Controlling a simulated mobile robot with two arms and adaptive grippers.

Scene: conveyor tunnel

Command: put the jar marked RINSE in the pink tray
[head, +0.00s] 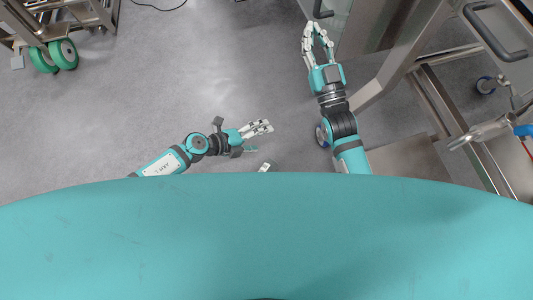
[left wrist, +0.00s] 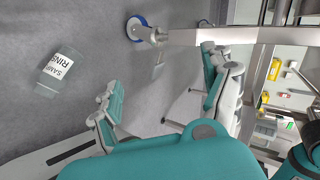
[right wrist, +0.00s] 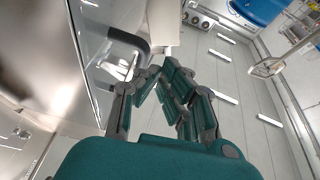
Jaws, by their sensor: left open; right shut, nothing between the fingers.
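A clear jar (left wrist: 55,76) with a white label shows at the left of the left wrist view. The readable letters are "SAM" and "RINS", and it appears to be on or above the grey floor. My left gripper (head: 262,136) is open and empty; in the left wrist view its spread fingers (left wrist: 165,92) are right of the jar, apart from it. A small white object (head: 264,168) near that gripper in the head view is partly hidden by my body; I cannot tell if it is the jar. My right gripper (head: 318,27) is shut and empty. No pink tray is visible.
A steel frame (head: 400,65) stands right of my right arm, with a dark handle (head: 495,35) beyond. A cart with green wheels (head: 63,54) is at top left. Shelves with yellow and red items (left wrist: 275,70) show at right in the left wrist view. The middle floor is clear.

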